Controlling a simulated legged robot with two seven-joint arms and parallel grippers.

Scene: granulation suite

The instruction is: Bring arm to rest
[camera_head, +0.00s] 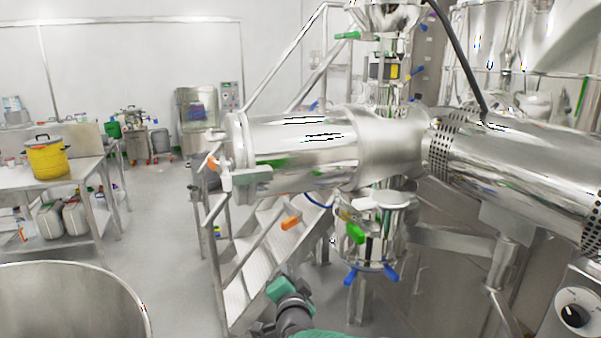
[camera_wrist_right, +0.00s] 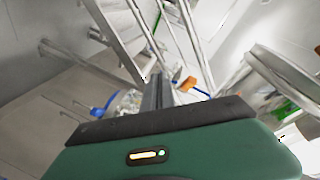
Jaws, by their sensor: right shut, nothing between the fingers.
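My right arm comes in at the bottom centre of the head view, with dark grey and green parts. My right gripper (camera_head: 282,292) is low in that view, in front of the metal stairs and below the large steel cylinder. In the right wrist view its green body and dark bar fill the bottom. Its fingers (camera_wrist_right: 160,90) are shut together with nothing between them. The gripper appears clear of the equipment, though the exact gap cannot be told. My left arm and gripper are not in view.
A horizontal steel cylinder (camera_head: 300,155) with coloured handles spans the middle. Metal stairs (camera_head: 257,262) stand below it. A steel drum (camera_head: 70,300) is at the lower left. A yellow pot (camera_head: 47,160) stands on a side table. Open floor (camera_head: 165,220) lies between.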

